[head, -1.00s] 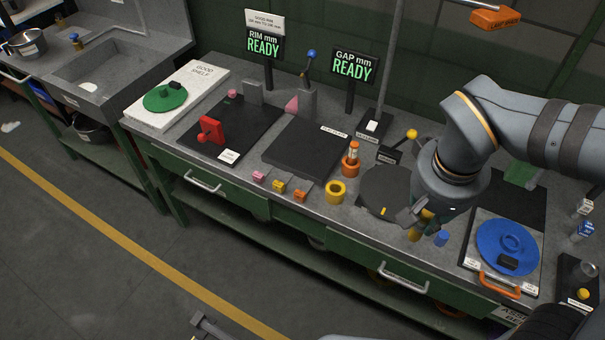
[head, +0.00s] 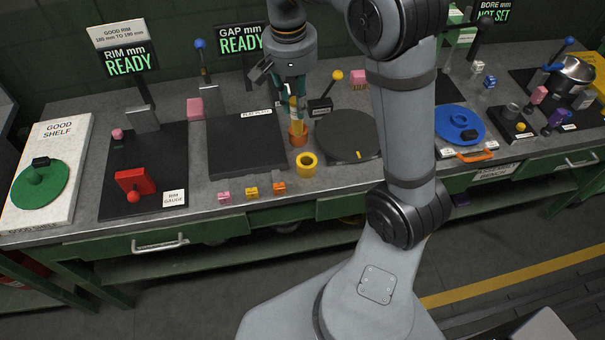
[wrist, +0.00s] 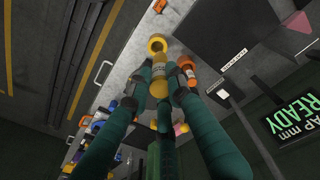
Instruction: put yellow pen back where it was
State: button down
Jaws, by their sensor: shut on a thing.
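My gripper (head: 293,92) is shut on the yellow pen (wrist: 157,72), which has a pale label band. In the head view the pen hangs roughly upright between the fingers, and its lower part overlaps the orange cup (head: 298,138). The yellow cup (head: 307,164) stands on the bench in front of the orange cup, with its round opening visible and empty. In the wrist view the pen's far end lines up with the yellow cup (wrist: 157,44); I cannot tell the gap between them. The orange cup (wrist: 187,62) is beside the pen there.
A dark flat plate (head: 245,147) lies left of the cups and a dark round disc (head: 347,137) lies right. Small pink, yellow and orange blocks (head: 251,191) stand along the front edge. A yellow-knobbed lever (head: 337,76) stands behind the disc.

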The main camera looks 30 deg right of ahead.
jog(key=w+d+f+m+b, duration=0.1)
jog(key=w+d+f+m, duration=0.15)
jog(key=d, duration=0.45)
jog(key=w+d+f+m+b, duration=0.1)
jog(key=w+d+f, duration=0.15)
jog(key=d, duration=0.45)
jog(key=s+a+f, duration=0.4)
jog(key=a+f, duration=0.6)
jog(key=f, duration=0.1)
jog(key=shift+s+a+f+y+b, duration=0.15)
jog(key=shift+a+f+y+b, duration=0.1)
jog(key=shift+y+b, duration=0.15)
jog(key=shift+m, duration=0.25)
jog(key=shift+f, duration=0.15)
jog(key=c, duration=1.6)
grip_release()
notch_tip(320, 180, up, 12)
jog(key=shift+r, duration=0.2)
